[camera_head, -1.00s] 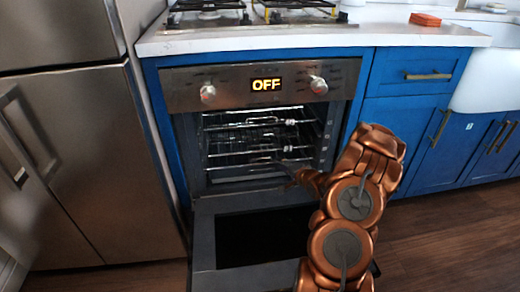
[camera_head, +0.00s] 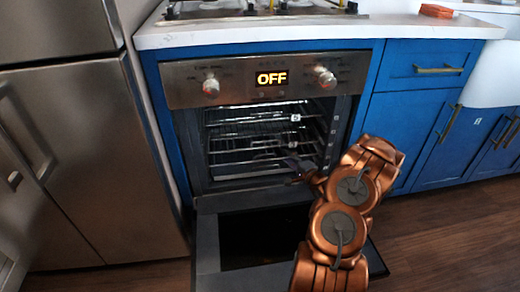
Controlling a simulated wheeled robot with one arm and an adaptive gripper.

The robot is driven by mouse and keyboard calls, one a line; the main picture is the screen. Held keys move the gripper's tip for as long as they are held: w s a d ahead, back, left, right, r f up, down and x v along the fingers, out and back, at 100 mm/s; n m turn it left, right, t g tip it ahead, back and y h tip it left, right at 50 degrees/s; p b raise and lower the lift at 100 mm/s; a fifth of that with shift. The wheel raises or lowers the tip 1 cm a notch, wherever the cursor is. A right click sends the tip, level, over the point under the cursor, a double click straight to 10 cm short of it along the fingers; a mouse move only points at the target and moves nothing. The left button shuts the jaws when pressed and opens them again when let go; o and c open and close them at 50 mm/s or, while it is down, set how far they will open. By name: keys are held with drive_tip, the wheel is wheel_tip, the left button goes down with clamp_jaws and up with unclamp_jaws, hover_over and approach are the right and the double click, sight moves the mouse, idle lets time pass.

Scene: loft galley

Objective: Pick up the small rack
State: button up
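The oven stands open with its door (camera_head: 215,225) folded down. Metal wire racks (camera_head: 250,142) show inside its cavity, one above another. I cannot tell which of them is the small rack. My copper-coloured arm reaches in from the lower right, over the open door. My gripper (camera_head: 293,164) is at the mouth of the oven, near the right side of the lower rack. It is small and dark against the cavity, and my arm partly hides it. I cannot see whether its fingers are open or shut, or whether they touch a rack.
The oven's control panel (camera_head: 180,86) has two knobs and an OFF display. A steel fridge (camera_head: 100,170) stands close on the left. Blue cabinets (camera_head: 440,150) are on the right. A red block (camera_head: 436,11) lies on the white counter (camera_head: 400,32). Wooden floor is free at the right.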

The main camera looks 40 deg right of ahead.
sight(281, 149)
drive_tip(key=shift+w+r+b, duration=0.15)
drive_tip(key=shift+w+b, duration=1.1)
drive_tip(key=shift+w, duration=1.3)
drive_tip(key=shift+c, duration=0.3)
clamp_jaws()
